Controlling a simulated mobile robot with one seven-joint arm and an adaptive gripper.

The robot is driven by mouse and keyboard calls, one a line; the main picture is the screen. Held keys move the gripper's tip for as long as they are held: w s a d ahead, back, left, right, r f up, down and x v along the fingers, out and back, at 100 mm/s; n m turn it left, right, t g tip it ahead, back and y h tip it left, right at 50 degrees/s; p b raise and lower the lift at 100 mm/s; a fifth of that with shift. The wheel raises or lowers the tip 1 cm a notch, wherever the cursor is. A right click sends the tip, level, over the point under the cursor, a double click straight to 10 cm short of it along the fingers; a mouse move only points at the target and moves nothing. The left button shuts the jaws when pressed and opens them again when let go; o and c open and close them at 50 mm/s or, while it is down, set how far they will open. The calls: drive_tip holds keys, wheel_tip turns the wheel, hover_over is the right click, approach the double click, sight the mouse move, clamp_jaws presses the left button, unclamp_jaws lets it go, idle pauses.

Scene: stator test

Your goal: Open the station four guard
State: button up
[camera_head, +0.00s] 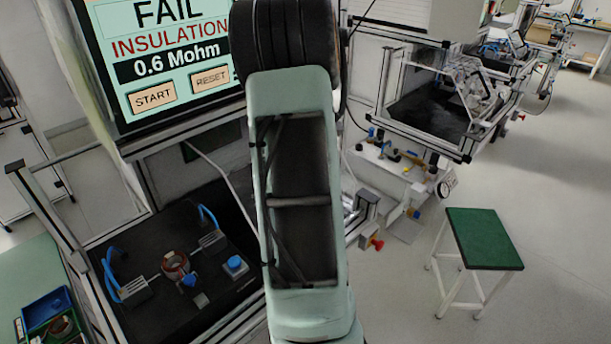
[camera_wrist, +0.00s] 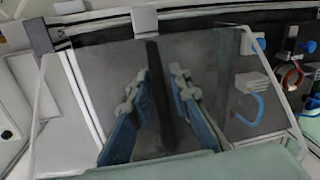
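In the wrist view a clear guard panel (camera_wrist: 90,80) with a pale rim fills the middle; a pale block (camera_wrist: 145,19) sits at its upper edge. My gripper (camera_wrist: 160,73) shows over the panel, its two blue-and-grey fingers apart. A dark strip lies between them; contact with it cannot be told. In the head view my arm hides the gripper and part of the near station. That station has a black fixture plate (camera_head: 140,235) with a copper-coloured stator (camera_head: 175,266); the stator also shows in the wrist view (camera_wrist: 290,76). No station number is readable.
A screen (camera_head: 165,50) above the station reads FAIL, INSULATION, 0.6 Mohm. A blue tray (camera_head: 47,306) lies on a green surface at lower left. A green-topped stool (camera_head: 484,238) stands right on open floor. Further stations (camera_head: 430,105) stand behind.

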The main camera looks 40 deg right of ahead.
wheel_tip(320, 180, up, 12)
drive_tip(key=d, duration=0.1)
drive_tip(key=shift+d, duration=0.25)
drive_tip(key=shift+w, duration=0.15)
idle(0.4)
